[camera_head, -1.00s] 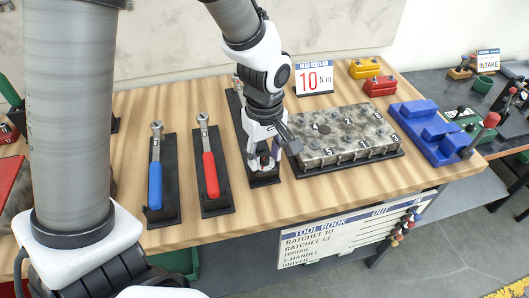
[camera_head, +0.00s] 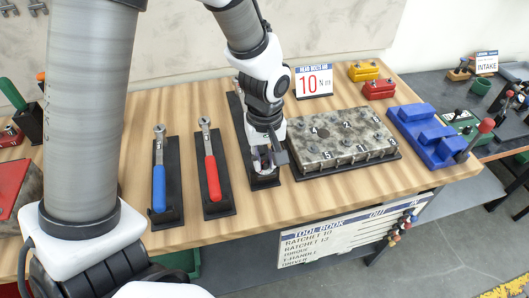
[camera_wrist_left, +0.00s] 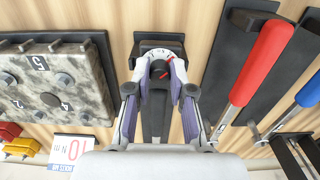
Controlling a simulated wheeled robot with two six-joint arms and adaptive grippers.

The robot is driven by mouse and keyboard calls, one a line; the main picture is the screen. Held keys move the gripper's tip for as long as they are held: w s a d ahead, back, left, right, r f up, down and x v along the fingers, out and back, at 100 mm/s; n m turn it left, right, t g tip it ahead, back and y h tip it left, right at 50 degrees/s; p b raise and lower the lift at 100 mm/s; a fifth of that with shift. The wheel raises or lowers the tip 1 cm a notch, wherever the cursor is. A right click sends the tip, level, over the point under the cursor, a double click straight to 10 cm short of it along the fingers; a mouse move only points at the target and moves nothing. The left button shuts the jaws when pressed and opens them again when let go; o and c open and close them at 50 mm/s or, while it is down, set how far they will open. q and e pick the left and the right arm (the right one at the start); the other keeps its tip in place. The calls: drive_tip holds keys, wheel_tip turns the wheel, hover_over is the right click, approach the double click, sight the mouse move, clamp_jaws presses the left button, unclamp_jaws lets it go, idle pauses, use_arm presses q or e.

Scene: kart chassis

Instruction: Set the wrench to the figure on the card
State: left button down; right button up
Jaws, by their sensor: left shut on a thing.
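The card (camera_head: 314,81) stands at the back of the bench and reads "HEAD BOLTS M8" and 10 N m. It also shows upside down in the left wrist view (camera_wrist_left: 72,149). The wrench lies in a black holder (camera_head: 264,181), mostly hidden by my arm. Its end, a white ring with a red mark (camera_wrist_left: 160,70), shows in the left wrist view. My left gripper (camera_head: 263,162) is shut on this end, with one finger (camera_wrist_left: 160,90) on each side. The figure on the ring is too small to read. My right gripper is not in view.
A blue-handled ratchet (camera_head: 159,185) and a red-handled ratchet (camera_head: 212,175) lie in black holders to the left. A numbered metal block (camera_head: 345,140) sits close on the right. Beyond it are a blue stand (camera_head: 428,132) and yellow (camera_head: 363,71) and red (camera_head: 379,89) blocks.

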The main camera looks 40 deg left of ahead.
use_arm(q)
drive_tip(key=m+p, duration=0.2)
drive_tip(key=m, duration=0.1)
drive_tip(key=shift+r+m+p, duration=0.15)
drive_tip(key=shift+m+p, duration=0.25)
drive_tip(key=m+p, duration=0.2)
drive_tip(key=m, duration=0.1)
drive_tip(key=shift+w+m+p, duration=0.1)
drive_tip(key=shift+m+p, duration=0.2)
drive_tip(key=shift+a+f+m+p, duration=0.1)
drive_tip(key=shift+f+m+p, duration=0.1)
drive_tip(key=shift+m+p, duration=1.6)
drive_tip(key=shift+m+b, duration=0.45)
drive_tip(key=shift+m, duration=0.05)
drive_tip(key=c, duration=1)
unclamp_jaws()
drive_tip(key=shift+f, duration=0.1)
drive_tip(key=shift+w, duration=0.1)
